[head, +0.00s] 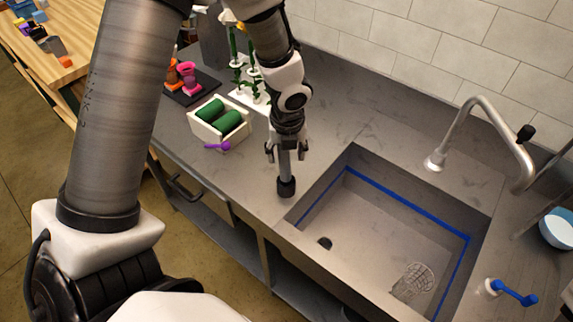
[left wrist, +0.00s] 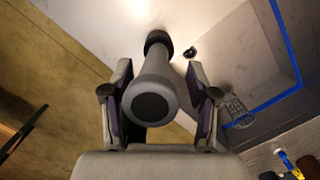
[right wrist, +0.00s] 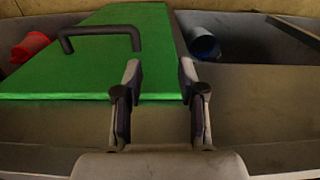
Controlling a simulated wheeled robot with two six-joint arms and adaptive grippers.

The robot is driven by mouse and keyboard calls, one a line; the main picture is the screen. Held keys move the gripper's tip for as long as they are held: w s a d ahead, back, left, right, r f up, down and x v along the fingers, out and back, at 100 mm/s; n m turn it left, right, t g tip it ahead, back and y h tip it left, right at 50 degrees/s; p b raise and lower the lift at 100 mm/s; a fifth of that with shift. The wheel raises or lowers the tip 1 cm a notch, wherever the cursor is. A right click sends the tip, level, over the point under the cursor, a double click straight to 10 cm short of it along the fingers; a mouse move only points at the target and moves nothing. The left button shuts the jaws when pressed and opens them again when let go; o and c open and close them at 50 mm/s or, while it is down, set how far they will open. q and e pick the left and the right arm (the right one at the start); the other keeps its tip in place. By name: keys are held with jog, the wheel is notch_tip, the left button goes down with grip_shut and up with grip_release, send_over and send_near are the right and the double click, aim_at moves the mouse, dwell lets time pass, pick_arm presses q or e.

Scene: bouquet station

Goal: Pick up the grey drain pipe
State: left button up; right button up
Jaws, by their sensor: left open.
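The grey drain pipe (head: 285,166) stands upright on the counter just left of the sink, with a dark collar at its foot. My left gripper (head: 285,150) is over its upper end, pointing down, with the fingers open on either side. In the left wrist view the pipe (left wrist: 155,88) lies between the two open fingers (left wrist: 160,95), its round dark end facing the camera. Contact with the fingers cannot be told. My right gripper (right wrist: 160,75) shows only in its wrist view, open and empty, with a green panel (right wrist: 100,50) beyond it.
The sink (head: 400,240) with a drain strainer (head: 413,280) is right of the pipe, below a faucet (head: 480,110). A white box of green rolls (head: 220,122) and a purple scoop (head: 218,146) are to the left. The right wrist view shows a red item (right wrist: 30,46) and a blue cylinder (right wrist: 203,44).

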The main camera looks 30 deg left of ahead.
pick_arm(q)
jog(key=shift+f, duration=0.1)
grip_shut()
